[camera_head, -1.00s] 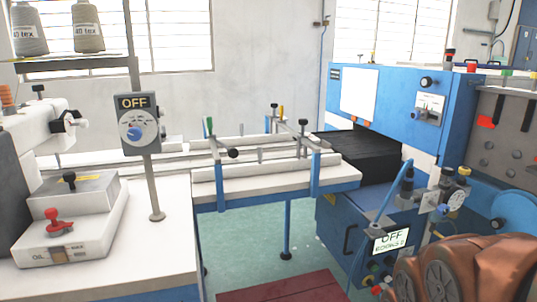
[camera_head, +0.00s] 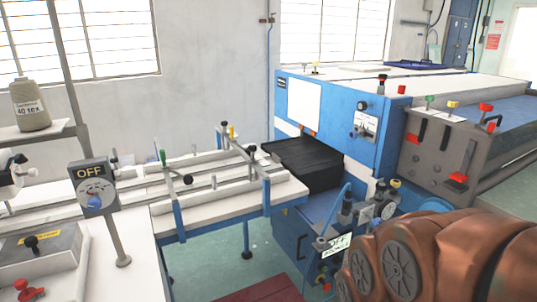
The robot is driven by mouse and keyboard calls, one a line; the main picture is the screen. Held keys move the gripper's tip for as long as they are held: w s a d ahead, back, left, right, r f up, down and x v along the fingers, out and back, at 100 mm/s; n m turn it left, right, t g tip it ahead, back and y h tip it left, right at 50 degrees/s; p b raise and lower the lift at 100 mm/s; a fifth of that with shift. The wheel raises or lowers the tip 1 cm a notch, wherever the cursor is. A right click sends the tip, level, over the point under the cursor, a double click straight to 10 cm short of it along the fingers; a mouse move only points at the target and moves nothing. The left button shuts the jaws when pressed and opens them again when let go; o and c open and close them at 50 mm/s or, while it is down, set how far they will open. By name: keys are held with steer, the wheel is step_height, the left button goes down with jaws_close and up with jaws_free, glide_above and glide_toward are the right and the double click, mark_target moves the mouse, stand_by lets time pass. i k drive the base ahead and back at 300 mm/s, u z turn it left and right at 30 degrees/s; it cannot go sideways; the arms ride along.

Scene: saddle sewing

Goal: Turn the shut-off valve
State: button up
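On the blue machine's front right is a cluster of air fittings (camera_head: 346,213) with a blue hose and a round gauge (camera_head: 388,210). A tag reading "OFF" (camera_head: 338,243) hangs just below them. I cannot tell which part is the shut-off valve's handle. Part of the fittings is close to my brown arm (camera_head: 440,260), which fills the lower right and hides what lies behind it. My gripper does not show, so its state is hidden.
A box marked "OFF" with a blue dial (camera_head: 94,188) stands on a pole at left. A red knob (camera_head: 30,287) is at lower left. A white conveyor table (camera_head: 230,195) leads to the blue machine (camera_head: 335,115). Green floor (camera_head: 235,275) shows between them.

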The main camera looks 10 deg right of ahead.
mark_target(375, 223)
steer(key=z, duration=0.85)
steer(key=k, duration=0.5)
steer(key=z, duration=0.8)
steer(key=i, duration=0.85)
steer(key=u, duration=1.8)
